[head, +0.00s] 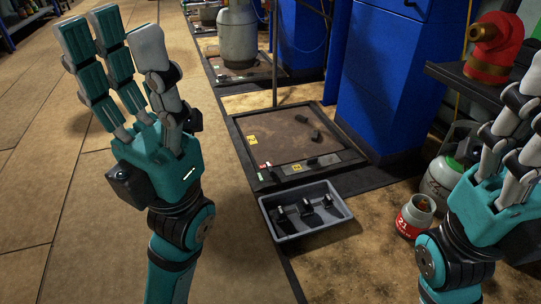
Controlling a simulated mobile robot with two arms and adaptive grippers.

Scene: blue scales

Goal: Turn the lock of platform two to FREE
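The nearest floor platform (287,132) has a dark frame and a brown top, with yellow labels whose numbers I cannot read. Small red, white and green marks (264,166) sit at its front left corner; the lock and its setting are too small to tell. Another platform (238,72) lies behind it, bearing a grey gas cylinder (238,35). I cannot tell which is platform two. My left gripper (110,45) is raised left of the platforms, fingers spread, empty. My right gripper (508,128) is at the right edge, fingers apart, partly cut off, touching no platform.
A grey tray (275,226) with dark weights stands before the nearest platform. Blue columns (388,75) rise behind it. A red container (416,216), a grey-green cylinder (440,180) and a shelf with a red fitting (493,48) are at right. Floor at left is clear.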

